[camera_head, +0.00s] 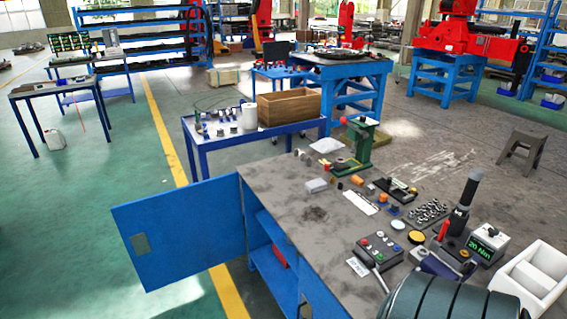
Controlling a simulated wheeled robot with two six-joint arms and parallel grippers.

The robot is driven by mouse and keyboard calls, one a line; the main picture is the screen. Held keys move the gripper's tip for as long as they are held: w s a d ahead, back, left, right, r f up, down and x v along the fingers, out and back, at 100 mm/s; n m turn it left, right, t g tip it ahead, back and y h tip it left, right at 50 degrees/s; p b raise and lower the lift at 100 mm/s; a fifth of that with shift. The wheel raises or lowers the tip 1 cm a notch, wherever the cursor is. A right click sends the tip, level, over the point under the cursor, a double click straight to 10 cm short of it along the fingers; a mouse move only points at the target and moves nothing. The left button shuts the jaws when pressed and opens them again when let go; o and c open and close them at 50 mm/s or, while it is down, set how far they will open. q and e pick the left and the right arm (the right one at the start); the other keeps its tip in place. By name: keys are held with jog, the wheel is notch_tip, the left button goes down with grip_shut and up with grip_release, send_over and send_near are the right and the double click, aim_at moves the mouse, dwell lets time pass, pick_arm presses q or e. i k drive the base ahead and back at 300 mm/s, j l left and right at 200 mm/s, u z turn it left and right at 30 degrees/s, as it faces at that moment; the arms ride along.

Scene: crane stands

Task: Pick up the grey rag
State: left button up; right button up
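A pale grey, flat, crumpled piece that looks like the grey rag (327,146) lies at the far end of the grey-topped workbench (262,189), left of a green press-like tool (361,146). It is small in the view, so I cannot be sure it is cloth. A darker patch on the near part of the bench top looks like a stain, though I cannot tell for certain. Neither of my grippers shows in the head view.
The bench's right side is crowded with a button box (379,250), a tray of metal parts (428,213), a torque display (488,243) and a white bin (538,272). An open blue cabinet door (185,230) juts out left. The bench's near-left top is mostly clear.

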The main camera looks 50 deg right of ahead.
aim_at(317, 185)
jog(key=i, duration=2.15)
jog(key=i+z, duration=0.1)
jog(key=z, duration=0.35)
jog(key=i+z, duration=0.15)
jog(key=z, duration=0.3)
jog(key=j+z, duration=0.15)
jog(key=z, duration=0.3)
jog(key=i+j+z, duration=0.15)
jog(key=z, duration=0.25)
